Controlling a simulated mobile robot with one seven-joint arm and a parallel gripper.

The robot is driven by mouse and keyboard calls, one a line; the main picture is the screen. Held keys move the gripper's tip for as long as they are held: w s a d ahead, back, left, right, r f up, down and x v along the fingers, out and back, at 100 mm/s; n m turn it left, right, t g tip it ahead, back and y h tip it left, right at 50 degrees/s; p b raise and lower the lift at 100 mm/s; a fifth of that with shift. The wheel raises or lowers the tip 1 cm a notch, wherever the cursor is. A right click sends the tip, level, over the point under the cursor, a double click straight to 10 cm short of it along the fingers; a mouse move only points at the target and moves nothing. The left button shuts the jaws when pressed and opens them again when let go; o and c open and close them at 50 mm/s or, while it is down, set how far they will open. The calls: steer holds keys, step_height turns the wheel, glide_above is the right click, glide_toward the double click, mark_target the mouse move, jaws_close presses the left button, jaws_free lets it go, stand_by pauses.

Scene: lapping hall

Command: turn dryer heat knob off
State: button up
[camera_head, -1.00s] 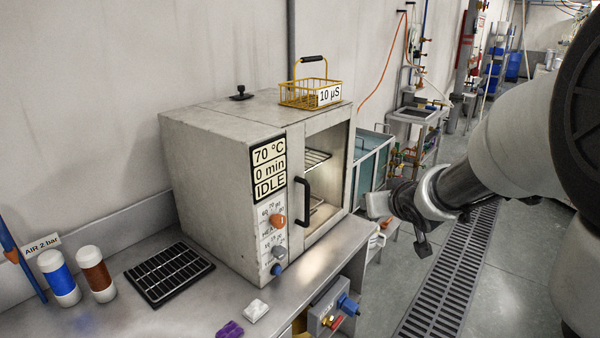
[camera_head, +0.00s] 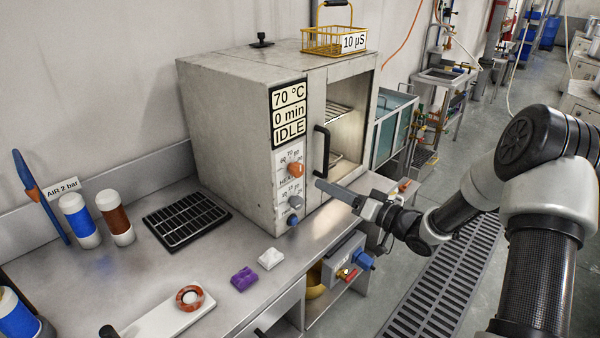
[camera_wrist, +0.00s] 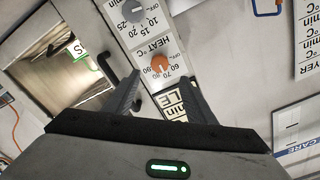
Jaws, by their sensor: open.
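The dryer (camera_head: 228,130) is a grey box on the steel bench, its display reading 70 °C, 0 min, IDLE. Its orange heat knob (camera_head: 296,169) is on the front panel below the display. In the wrist view the heat knob (camera_wrist: 160,64) lies just beyond and between my fingertips, beside the word HEAT, with its pointer near the 70 mark. A grey timer knob (camera_head: 296,203) sits below it, and a blue knob (camera_head: 292,220) lower still. My gripper (camera_head: 322,187) is open and empty, in front of the panel, apart from the heat knob.
The black door handle (camera_head: 321,150) stands out right of the panel, close to my gripper. A yellow wire basket (camera_head: 334,40) is on top of the dryer. A black rack (camera_head: 186,218), white block (camera_head: 271,258) and purple block (camera_head: 244,278) lie on the bench.

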mark_target(300, 172)
steer(key=x, duration=1.2)
steer(key=c, duration=1)
